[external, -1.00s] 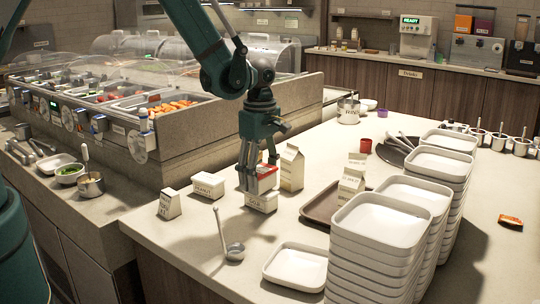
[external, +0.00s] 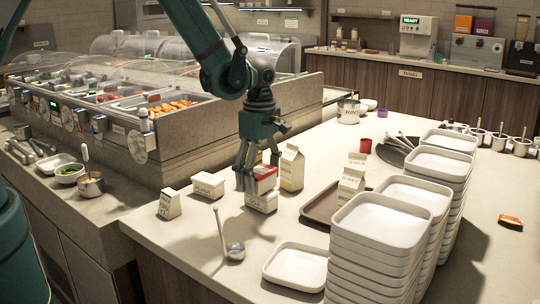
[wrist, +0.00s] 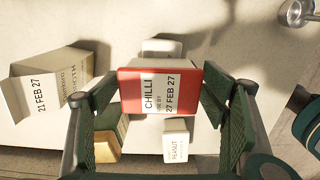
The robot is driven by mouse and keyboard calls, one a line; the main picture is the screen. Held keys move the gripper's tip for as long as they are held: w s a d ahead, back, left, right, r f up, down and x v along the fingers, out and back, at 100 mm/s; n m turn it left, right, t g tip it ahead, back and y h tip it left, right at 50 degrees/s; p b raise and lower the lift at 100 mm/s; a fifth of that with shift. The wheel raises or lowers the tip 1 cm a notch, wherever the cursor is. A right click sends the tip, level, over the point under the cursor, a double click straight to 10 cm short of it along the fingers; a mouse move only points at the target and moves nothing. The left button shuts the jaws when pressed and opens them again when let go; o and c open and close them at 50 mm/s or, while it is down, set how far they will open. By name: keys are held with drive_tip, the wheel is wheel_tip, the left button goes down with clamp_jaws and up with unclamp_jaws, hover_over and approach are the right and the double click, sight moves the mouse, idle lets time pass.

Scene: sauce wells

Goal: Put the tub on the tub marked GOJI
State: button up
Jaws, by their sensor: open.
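A white tub with a red edge, the task's tub, (external: 265,173) sits on top of a white lidded tub (external: 262,203). In the wrist view the upper tub (wrist: 160,92) is labelled CHILLI with a 27 FEB 27 date. The lower tub's label faces the front and is too small to read surely now. My gripper (external: 256,178) points down around the upper tub. In the wrist view my gripper's fingers (wrist: 158,98) are spread on either side of this tub, with narrow gaps.
A PEANUT tub (external: 208,186) and a small white container (external: 170,205) stand to the left. A carton (external: 292,168) stands close behind right. A brown tray (external: 322,208) and stacked white trays (external: 375,250) stand right.

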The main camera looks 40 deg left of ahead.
sight(259, 170)
drive_tip(key=shift+r, duration=6.05)
drive_tip(key=shift+r, duration=0.1)
drive_tip(key=s+a+r+m+t, duration=0.2)
drive_tip(key=s+a+r+m, duration=0.25)
drive_tip(key=a+r, duration=0.3)
drive_tip(key=s+a+r+m+t, duration=0.1)
drive_tip(key=s+a+r+m, duration=0.4)
drive_tip(key=r, duration=0.4)
drive_tip(key=s+a+r+m+t, duration=0.2)
drive_tip(key=s+a+m, duration=0.2)
drive_tip(key=s, duration=0.5)
drive_tip(key=s+a+r+m+t, duration=0.2)
drive_tip(key=s+a+m, duration=0.2)
drive_tip(key=s+a, duration=0.4)
drive_tip(key=shift+s+a+r, duration=0.15)
drive_tip(key=shift+s+r, duration=0.2)
drive_tip(key=shift+s, duration=0.5)
